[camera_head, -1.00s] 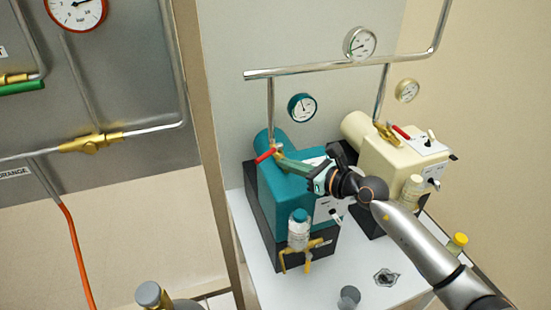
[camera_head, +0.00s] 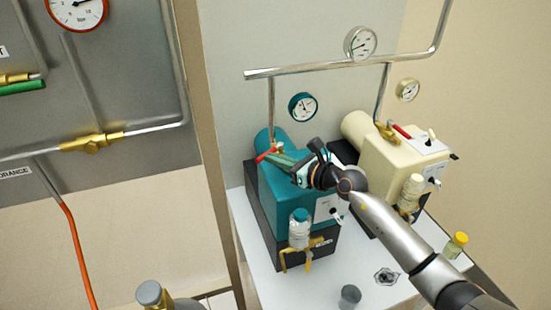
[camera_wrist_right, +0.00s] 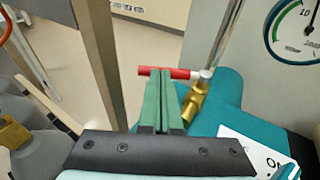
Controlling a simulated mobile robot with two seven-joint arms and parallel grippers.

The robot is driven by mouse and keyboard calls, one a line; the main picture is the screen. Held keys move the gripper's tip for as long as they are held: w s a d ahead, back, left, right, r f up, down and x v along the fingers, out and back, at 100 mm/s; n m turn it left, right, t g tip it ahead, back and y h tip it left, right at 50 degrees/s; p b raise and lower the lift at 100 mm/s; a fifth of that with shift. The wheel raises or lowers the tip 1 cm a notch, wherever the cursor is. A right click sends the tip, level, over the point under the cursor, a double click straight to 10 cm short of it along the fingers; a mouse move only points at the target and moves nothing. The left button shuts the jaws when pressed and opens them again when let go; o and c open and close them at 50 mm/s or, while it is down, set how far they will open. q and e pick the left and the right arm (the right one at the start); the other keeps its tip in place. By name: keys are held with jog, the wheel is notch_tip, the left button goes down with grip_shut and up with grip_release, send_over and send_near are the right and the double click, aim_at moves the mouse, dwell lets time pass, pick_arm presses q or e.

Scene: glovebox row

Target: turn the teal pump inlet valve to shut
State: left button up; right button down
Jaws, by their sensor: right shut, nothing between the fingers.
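The teal pump (camera_head: 285,190) stands at the left of the white bench. Its inlet valve has a brass body (camera_wrist_right: 196,100) and a red lever handle (camera_head: 264,156), at the foot of the vertical pipe at the pump's rear. In the right wrist view the red handle (camera_wrist_right: 178,73) lies crosswise just beyond the green fingertips. My right gripper (camera_head: 276,157) is shut and empty, its fingers (camera_wrist_right: 164,80) together beside the brass valve. I cannot tell whether the tips touch the handle. My left gripper is not in view.
A cream pump (camera_head: 395,155) with its own red-handled valve stands at the right. A round gauge (camera_head: 302,106) hangs above the teal pump. A clear bottle (camera_head: 299,230) is on the teal pump's front. A grey cup (camera_head: 349,297) and a yellow-capped vial (camera_head: 455,245) stand on the bench (camera_head: 310,285).

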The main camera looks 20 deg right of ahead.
aim_at(263, 155)
jog(key=shift+a, duration=0.15)
jog(key=shift+w+a+r+p, duration=0.1)
jog(key=shift+w+a+p, duration=0.25)
jog(key=shift+a+p, duration=0.1)
jog(key=shift+w+a, duration=0.3)
jog(key=shift+a, duration=0.05)
jog(key=shift+w+a+p, duration=0.35)
jog(key=shift+w+p, duration=0.1)
jog(key=shift+w, duration=0.1)
